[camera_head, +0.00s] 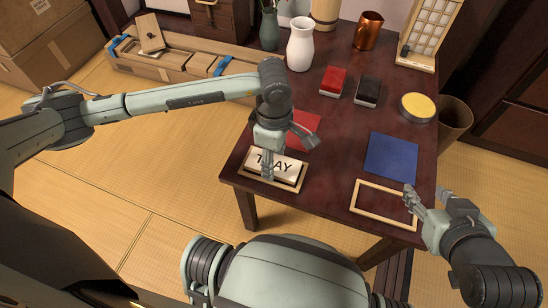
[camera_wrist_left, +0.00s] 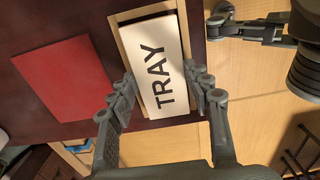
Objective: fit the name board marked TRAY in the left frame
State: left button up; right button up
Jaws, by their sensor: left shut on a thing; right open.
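The cream name board marked TRAY (camera_head: 284,158) is between the fingers of my left gripper (camera_head: 268,171), shut on it. The board is also large in the left wrist view (camera_wrist_left: 152,45). It lies over the left frame (camera_head: 303,178), a light wooden rim on the table, and hides much of its inside. In the wrist view the board is slightly turned against the frame rim (camera_wrist_left: 145,12), with dark gaps at its top and left. I cannot tell whether it touches the frame's bottom. My right gripper (camera_head: 427,198) is open and empty beside the right frame.
The right frame (camera_head: 353,197) is empty. A red sheet (camera_head: 305,127) lies just behind the left frame and a blue sheet (camera_head: 391,158) behind the right one. Vases, a copper mug (camera_head: 368,30) and small boxes stand farther back. The table's front edge is close.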

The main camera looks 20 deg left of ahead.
pick_arm(q)
jog(key=shift+f+b, duration=0.35)
jog(key=shift+b, duration=0.1)
dwell(0.3)
dwell(0.3)
jog(key=o, duration=1.2)
jog(key=shift+o, duration=0.2)
notch_tip(320, 180, up, 12)
